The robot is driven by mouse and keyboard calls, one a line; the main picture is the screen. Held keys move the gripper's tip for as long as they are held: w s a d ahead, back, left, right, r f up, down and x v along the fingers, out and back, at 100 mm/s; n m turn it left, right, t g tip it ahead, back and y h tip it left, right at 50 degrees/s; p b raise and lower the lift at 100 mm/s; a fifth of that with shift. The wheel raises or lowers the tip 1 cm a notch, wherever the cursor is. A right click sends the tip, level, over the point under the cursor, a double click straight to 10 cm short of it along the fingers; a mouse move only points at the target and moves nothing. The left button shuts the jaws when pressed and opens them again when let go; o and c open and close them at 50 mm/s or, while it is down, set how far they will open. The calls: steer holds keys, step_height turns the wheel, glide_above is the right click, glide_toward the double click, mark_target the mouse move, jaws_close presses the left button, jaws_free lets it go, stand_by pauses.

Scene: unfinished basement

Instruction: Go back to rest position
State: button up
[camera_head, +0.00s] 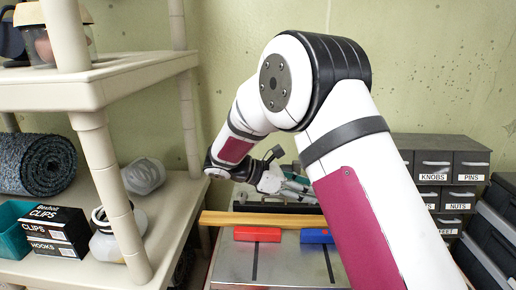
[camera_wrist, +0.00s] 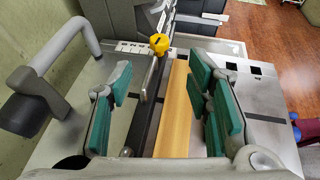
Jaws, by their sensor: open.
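My gripper (camera_wrist: 162,82) is open, with its teal pads spread wide and nothing held between them in the wrist view. Beyond the pads, a wooden strip (camera_wrist: 174,118) and a black rail run across the metal-topped machine. In the head view my arm reaches forward and down, and my gripper (camera_head: 290,187) is above the back of the machine, partly hidden behind my arm. The wooden strip (camera_head: 222,218) lies across the metal top (camera_head: 235,265) there. I cannot tell how high my gripper is above it.
A beige shelf (camera_head: 95,88) with a rolled mat (camera_head: 36,164) and boxes of clips (camera_head: 56,232) stands close on the left. Labelled drawers (camera_head: 433,170) stand at the right. A red block (camera_head: 257,234) and a blue block (camera_head: 316,236) are on the machine. A yellow knob (camera_wrist: 159,43) rises beyond my gripper.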

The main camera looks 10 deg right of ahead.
steer(key=s+d+r+m+y, duration=0.3)
steer(key=s+r+m+y, duration=0.45)
steer(key=s, duration=0.65)
steer(key=s+a+r+m+t+y, duration=0.2)
steer(key=s+m, duration=0.3)
steer(key=s, duration=0.3)
steer(key=s+a+r+m+t+y, duration=0.1)
steer(key=s+a+m+t+y, duration=0.2)
steer(key=s, duration=0.5)
steer(key=shift+r+m+y, duration=0.35)
steer(key=shift+m+y, duration=0.1)
steer(key=shift+m, duration=0.8)
steer(key=shift+w, duration=0.1)
